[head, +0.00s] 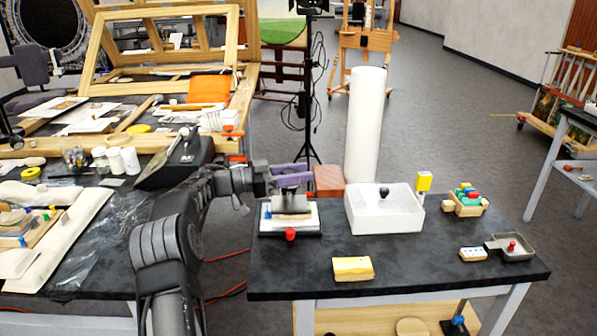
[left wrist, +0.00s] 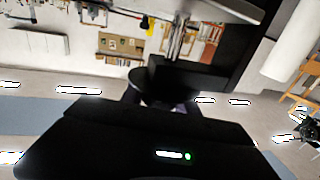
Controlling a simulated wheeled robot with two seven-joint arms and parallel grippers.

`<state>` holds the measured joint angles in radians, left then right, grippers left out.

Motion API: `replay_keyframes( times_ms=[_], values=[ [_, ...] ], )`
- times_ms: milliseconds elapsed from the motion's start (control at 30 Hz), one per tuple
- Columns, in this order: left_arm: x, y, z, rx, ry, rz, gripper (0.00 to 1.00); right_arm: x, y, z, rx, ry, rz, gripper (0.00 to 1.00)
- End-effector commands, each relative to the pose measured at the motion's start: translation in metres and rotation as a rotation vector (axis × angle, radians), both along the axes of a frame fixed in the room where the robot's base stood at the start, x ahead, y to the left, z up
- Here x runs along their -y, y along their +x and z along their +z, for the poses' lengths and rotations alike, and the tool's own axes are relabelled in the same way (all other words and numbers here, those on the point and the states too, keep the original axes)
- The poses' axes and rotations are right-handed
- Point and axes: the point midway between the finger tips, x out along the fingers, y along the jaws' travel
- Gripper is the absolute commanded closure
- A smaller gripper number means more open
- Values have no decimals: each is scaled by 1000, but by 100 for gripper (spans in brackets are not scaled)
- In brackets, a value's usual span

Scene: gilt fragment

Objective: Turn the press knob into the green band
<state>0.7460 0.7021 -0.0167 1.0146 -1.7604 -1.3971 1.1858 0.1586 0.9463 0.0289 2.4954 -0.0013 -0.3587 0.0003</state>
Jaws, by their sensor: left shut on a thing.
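The press (head: 290,222) stands at the left end of the dark table, with a dark base, pale layers and a grey block on top. A red knob (head: 291,234) sticks out at its front. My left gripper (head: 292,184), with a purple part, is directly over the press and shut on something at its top. The thing in its jaws is mostly hidden in the head view. In the left wrist view a dark round piece (left wrist: 160,86) shows near a bright metal rod; I cannot tell for certain which part it is. I cannot make out a green band on the press.
A white box (head: 384,222) with a black knob stands right of the press, before a tall white roll (head: 366,125). A yellow block (head: 353,269) lies in front. A wooden crate (head: 466,207) and grey tray (head: 513,252) are at right.

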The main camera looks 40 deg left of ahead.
Motion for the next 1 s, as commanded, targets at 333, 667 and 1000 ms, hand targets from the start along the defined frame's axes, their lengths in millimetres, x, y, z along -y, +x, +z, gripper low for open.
replay_keyframes(
  times_ms=[333, 667, 1000],
  values=[
    [1, 0, 1, 1, 1, -35, 100, 0, 0, 0, 0, 0, 0, 64],
    [2, 0, 0, 1, 1, -35, 56, 0, 0, 0, 0, 0, 0, 64],
    [1, 0, 0, 1, 1, -35, 42, 0, 0, 0, 0, 0, 0, 64]
  ],
)
